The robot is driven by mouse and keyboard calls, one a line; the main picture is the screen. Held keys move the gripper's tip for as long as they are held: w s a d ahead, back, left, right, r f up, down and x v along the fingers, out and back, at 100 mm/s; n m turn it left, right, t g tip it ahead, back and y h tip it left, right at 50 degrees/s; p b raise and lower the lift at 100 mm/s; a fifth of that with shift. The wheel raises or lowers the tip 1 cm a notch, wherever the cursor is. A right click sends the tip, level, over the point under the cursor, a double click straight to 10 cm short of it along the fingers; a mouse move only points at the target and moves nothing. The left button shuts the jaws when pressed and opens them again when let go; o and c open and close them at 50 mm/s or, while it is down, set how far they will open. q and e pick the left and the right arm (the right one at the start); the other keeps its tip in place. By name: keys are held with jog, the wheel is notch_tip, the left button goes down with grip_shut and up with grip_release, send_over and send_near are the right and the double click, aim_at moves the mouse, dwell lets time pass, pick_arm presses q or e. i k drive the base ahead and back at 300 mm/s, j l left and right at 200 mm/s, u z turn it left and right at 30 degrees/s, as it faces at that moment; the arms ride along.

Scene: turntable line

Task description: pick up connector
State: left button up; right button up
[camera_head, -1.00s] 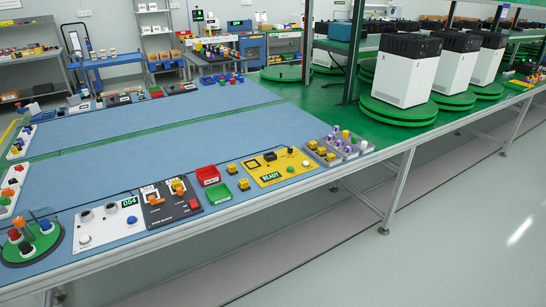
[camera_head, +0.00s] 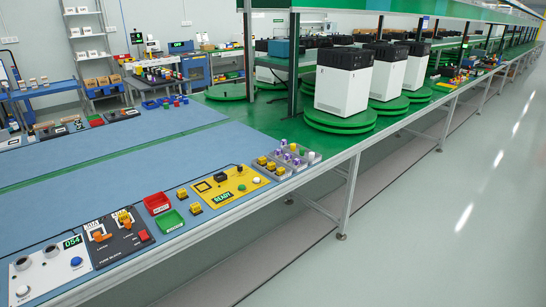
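No part carries a readable connector label. Small yellow blocks that may be connectors stand on the blue mat (camera_head: 60,205); one yellow block (camera_head: 196,208) is beside the yellow panel (camera_head: 213,200) with a green READY display, and another yellow block (camera_head: 182,193) is just behind it. More yellow blocks (camera_head: 271,166) sit in a grey tray (camera_head: 313,158) with purple and white parts, at the table's right edge. Neither of my grippers is in view.
A red bin (camera_head: 157,204) and a green bin (camera_head: 173,221) stand left of the yellow blocks. A black fuse panel (camera_head: 128,244) and a white panel (camera_head: 35,280) are nearer. White machines (camera_head: 340,90) stand on green turntables behind. Floor at right is clear.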

aim_at(278, 152)
jog(key=i+l+u, duration=0.35)
jog(key=i+l, duration=0.55)
